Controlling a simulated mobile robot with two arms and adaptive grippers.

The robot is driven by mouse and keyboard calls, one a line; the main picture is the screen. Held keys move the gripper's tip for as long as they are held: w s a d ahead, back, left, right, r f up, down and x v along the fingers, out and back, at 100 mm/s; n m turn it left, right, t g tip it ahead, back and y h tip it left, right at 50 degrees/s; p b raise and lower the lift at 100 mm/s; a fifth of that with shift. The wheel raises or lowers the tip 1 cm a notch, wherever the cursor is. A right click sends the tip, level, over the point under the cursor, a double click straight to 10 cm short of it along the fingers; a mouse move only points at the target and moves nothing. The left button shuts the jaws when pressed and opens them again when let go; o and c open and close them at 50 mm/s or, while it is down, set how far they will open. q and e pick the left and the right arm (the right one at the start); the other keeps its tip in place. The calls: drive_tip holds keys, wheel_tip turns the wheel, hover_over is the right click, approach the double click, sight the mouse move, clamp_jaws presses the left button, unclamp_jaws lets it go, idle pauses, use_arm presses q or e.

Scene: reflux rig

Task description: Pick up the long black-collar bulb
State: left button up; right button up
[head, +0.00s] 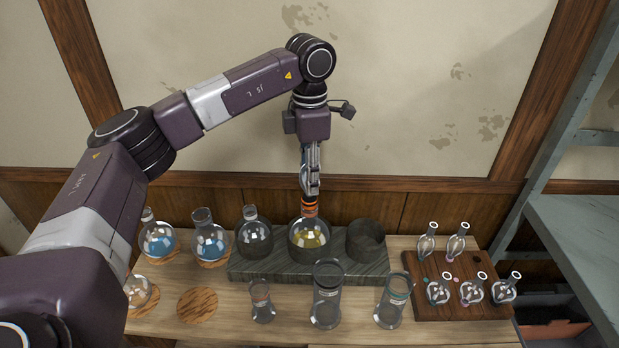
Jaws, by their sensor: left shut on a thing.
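Several small clear glass bulbs stand on a dark wooden board at the right. Two slimmer bulbs, the rear left one (427,243) and the rear right one (456,246), are at its back. Three rounder ones, the left (439,292), middle (472,292) and right (504,291), are in front. Their collar colours are too small to tell surely, so I cannot say which is the long black-collar bulb. My left gripper (310,191) points down, shut on the orange-banded neck (309,207) of a round flask with yellow liquid (310,238), well left of the bulbs.
The yellow flask sits in a dark stone block (350,270), between a clear flask (254,234) and an empty dark cup (366,240). Blue-liquid flasks (210,242) stand at left. Glass beakers (327,295) stand in front.

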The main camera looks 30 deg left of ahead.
use_arm(q)
wheel_tip(320, 180, up, 8)
drive_tip(key=shift+w+f+b, duration=0.1)
drive_tip(key=shift+b, duration=0.75)
wheel_tip(320, 180, up, 12)
drive_tip(key=p, duration=0.2)
